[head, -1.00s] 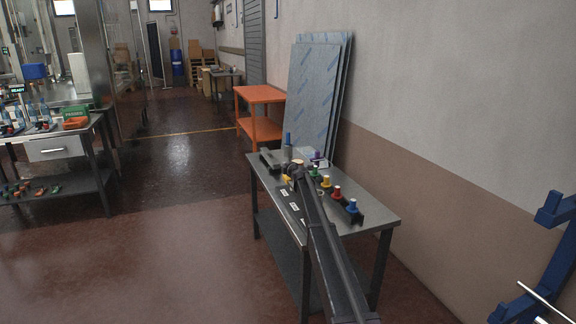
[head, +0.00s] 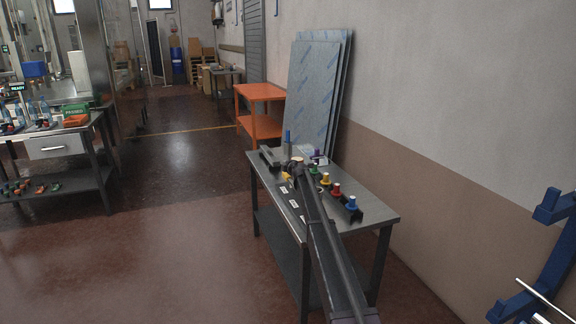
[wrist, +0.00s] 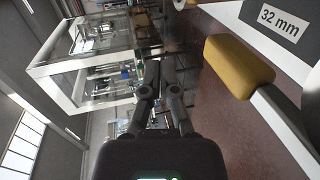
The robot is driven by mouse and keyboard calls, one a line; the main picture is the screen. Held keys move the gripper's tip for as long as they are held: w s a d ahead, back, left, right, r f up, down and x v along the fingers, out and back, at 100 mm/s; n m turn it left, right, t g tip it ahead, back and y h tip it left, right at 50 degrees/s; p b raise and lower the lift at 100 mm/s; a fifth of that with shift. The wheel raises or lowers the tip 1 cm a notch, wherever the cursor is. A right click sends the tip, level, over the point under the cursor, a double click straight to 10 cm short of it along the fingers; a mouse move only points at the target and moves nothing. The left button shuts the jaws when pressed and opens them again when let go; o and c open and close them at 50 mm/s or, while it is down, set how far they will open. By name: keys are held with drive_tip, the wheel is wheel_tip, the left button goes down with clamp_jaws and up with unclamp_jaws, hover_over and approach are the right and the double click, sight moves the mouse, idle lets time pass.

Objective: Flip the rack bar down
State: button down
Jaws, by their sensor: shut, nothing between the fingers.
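The wrist view shows a pale bar with a rounded yellow end (wrist: 240,66) at the right, beside a "32 mm" label (wrist: 280,20); I take it for the rack bar, but cannot be sure. My gripper (wrist: 164,68) is shut and empty, its fingers together to the left of the yellow end and apart from it in the picture. In the head view my gripper (head: 297,165) is over the far part of the small metal table (head: 372,213). A small yellow part (head: 286,176) shows just left of it. My arm hides much of the rack there.
A dark rail with several coloured knobs (head: 335,189) runs along the table's right side. Film-covered panels (head: 312,95) lean on the wall behind. An orange cart (head: 262,92) stands beyond. A blue frame (head: 545,230) is at right. The floor left of the table is clear.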

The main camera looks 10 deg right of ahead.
wheel_tip(320, 180, up, 14)
drive_tip(key=p, duration=1.3)
drive_tip(key=shift+f, duration=0.15)
drive_tip(key=shift+w, duration=0.1)
